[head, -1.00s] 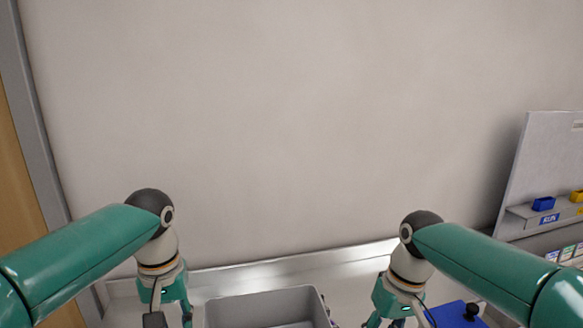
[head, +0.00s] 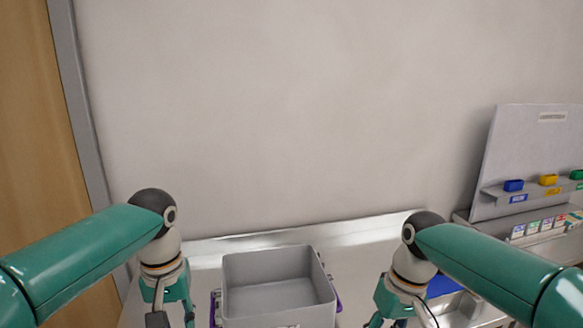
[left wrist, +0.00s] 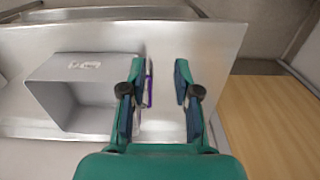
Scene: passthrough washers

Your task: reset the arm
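My left gripper shows in the left wrist view (left wrist: 160,88) with its two fingers spread apart and nothing between them. In the head view its lower part is cut off by the bottom edge, left of the grey bin. My right gripper (head: 388,321) hangs at the bottom edge of the head view, right of the bin. Its fingertips are cut off, so its opening is unclear. Both arms reach forward with their wrists pointing down.
An open grey bin (head: 279,264) with purple parts at its sides stands on the pale table (head: 350,256) between my grippers; its visible inside looks empty. A blue item (head: 444,286) is partly behind my right arm. A grey rack (head: 507,160) with small colored bins stands at right.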

